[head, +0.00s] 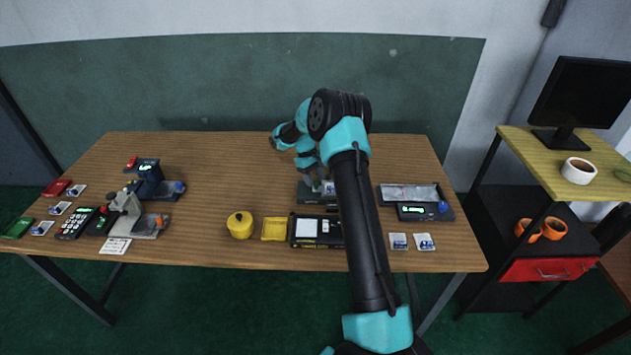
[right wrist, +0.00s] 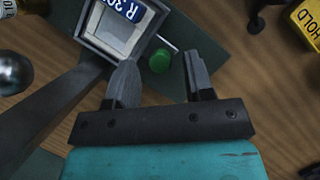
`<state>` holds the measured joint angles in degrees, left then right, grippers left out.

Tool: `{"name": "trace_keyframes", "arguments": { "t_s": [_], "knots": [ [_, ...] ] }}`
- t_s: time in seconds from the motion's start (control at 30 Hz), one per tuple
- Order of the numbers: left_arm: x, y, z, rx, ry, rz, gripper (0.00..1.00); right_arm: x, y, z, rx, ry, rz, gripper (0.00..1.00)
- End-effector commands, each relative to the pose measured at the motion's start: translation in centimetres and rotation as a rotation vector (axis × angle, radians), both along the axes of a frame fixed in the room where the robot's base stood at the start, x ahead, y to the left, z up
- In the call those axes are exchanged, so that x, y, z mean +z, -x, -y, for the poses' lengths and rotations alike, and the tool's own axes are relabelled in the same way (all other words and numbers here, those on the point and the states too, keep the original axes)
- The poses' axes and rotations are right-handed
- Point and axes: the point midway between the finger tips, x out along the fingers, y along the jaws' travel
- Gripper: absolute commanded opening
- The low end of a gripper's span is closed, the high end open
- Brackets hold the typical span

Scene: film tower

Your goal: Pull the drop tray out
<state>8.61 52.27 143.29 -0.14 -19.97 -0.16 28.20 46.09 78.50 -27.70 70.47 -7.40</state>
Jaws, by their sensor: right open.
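The drop tray appears to be the small grey square-framed tray (right wrist: 108,45) in the right wrist view, with a blue and white label inside it. A short metal rod with a green knob (right wrist: 160,62) sticks out from its side. My right gripper (right wrist: 160,57) is open, with one finger on each side of the green knob; whether a finger touches it, I cannot tell. In the head view the right gripper (head: 317,177) is over a dark device (head: 308,195) on the table, partly hidden by my arm. My left gripper is not in view.
A yellow pot (head: 240,226), a yellow tray (head: 274,229) and a black panel (head: 302,243) stand in front. A scale with a lit display (head: 412,213) is at the right. Several devices and cards fill the left end. The table's back left middle is clear.

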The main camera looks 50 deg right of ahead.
Motion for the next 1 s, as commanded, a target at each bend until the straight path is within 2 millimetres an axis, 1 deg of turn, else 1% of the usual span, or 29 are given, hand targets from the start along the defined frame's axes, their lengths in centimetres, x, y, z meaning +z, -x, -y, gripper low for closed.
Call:
{"name": "trace_keyframes", "arguments": {
  "t_s": [0.03,0.13,0.47,0.9,0.97,1.0],
  "knots": [
    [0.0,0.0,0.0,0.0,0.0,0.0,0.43,-0.54,0.24,-0.02,0.0,-0.001,-0.001,0.48],
    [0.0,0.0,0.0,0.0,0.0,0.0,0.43,-1.1,0.48,-0.01,-0.001,0.0,-0.001,0.48],
    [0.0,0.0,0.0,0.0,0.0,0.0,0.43,-1.31,0.54,-0.03,0.0,0.0,0.0,0.47],
    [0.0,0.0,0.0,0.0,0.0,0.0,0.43,-1.27,0.53,-0.03,0.0,0.0,0.0,0.05],
    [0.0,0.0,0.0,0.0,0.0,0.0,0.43,-1.27,0.53,-0.03,0.0,0.0,0.0,0.0],
    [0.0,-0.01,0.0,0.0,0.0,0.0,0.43,-1.27,0.53,-0.03,0.0,0.0,0.0,0.0]
  ]
}}
